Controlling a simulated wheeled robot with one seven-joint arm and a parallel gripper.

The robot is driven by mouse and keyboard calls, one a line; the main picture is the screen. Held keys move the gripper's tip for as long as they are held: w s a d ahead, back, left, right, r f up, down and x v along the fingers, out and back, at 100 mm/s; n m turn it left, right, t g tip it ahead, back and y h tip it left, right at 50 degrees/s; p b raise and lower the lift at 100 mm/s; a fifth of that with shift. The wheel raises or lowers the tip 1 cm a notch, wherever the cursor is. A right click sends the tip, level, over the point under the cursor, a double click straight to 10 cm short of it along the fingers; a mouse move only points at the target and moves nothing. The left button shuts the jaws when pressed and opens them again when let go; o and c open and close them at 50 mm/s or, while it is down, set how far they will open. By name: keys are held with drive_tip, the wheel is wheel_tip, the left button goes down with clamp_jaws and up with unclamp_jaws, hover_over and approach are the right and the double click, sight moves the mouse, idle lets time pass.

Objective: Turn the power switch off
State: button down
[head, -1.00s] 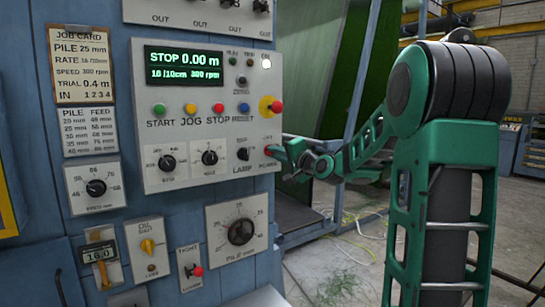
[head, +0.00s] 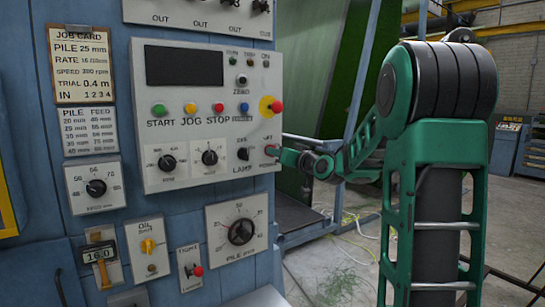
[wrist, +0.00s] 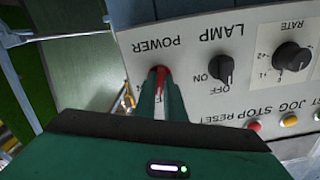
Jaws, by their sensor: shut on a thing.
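In the head view my gripper (head: 275,152) reaches the panel's right edge from the right. The panel display (head: 184,66) is dark, and the lamp under ON at the top right is unlit.
The LAMP knob (wrist: 220,68) is close beside the power switch. A red button on a yellow base (head: 271,106) is just above it. START, JOG, STOP and RESET buttons line the panel.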

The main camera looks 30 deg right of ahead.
drive_tip(key=shift+f+n, duration=0.15)
drive_tip(key=shift+n, duration=0.7)
drive_tip(key=shift+f+n, duration=0.15)
drive_tip(key=shift+n, duration=1)
drive_tip(key=c, duration=1.8)
unclamp_jaws()
drive_tip(key=shift+c, duration=0.2)
drive_tip(key=shift+r, duration=0.15)
drive_tip(key=s, duration=1)
drive_tip(key=shift+s, duration=0.3)
drive_tip(key=shift+d, duration=0.1)
